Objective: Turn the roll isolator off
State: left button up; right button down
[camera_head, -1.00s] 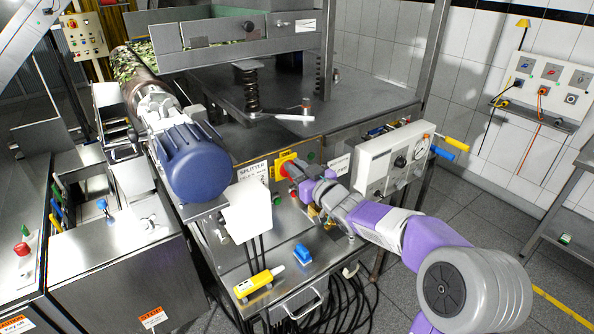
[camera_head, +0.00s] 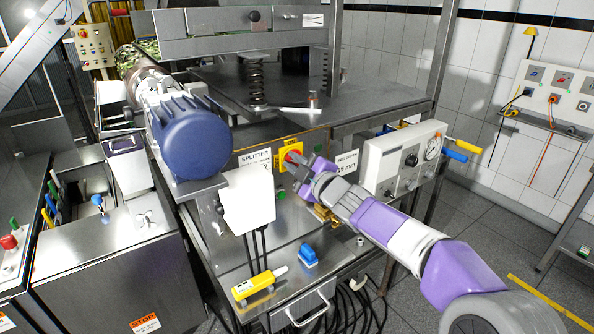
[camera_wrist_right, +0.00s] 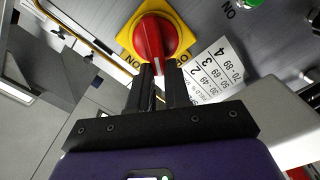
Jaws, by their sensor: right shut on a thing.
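The roll isolator is a red rotary knob (camera_wrist_right: 155,38) on a yellow plate, on the grey front panel of the splitter. It also shows in the head view (camera_head: 291,158), partly covered by my gripper. My right gripper (camera_wrist_right: 159,68) is shut on the knob's handle, a fingertip on each side. It also shows in the head view (camera_head: 299,162), reaching in from the lower right. In the wrist view the handle's white mark points down between the fingers, between two partly hidden labels on the yellow plate. My left gripper is not in view.
A white gauge box (camera_head: 402,160) with yellow and blue handles is close on the right.

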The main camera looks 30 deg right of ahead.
jog(key=shift+a+f+n+b, duration=0.1)
jog(key=shift+f+n+b, duration=0.15)
jog(key=shift+n+b, duration=0.65)
jog(key=shift+a+f+n+b, duration=0.1)
jog(key=shift+f+n+b, duration=0.3)
jog(key=shift+n, duration=0.9)
jog(key=shift+a+f+n+b, duration=0.1)
jog(key=shift+f+n+b, duration=0.05)
jog(key=shift+n+b, duration=0.8)
jog(key=shift+d+n, duration=0.1)
jog(key=shift+n, duration=0.25)
jog(key=c, duration=1.1)
grip_release()
jog(key=shift+s, duration=0.15)
jog(key=s, duration=0.2)
jog(key=s+p, duration=0.1)
jog(key=s, duration=0.4)
jog(key=shift+s+d, duration=0.15)
jog(key=shift+d, duration=0.15)
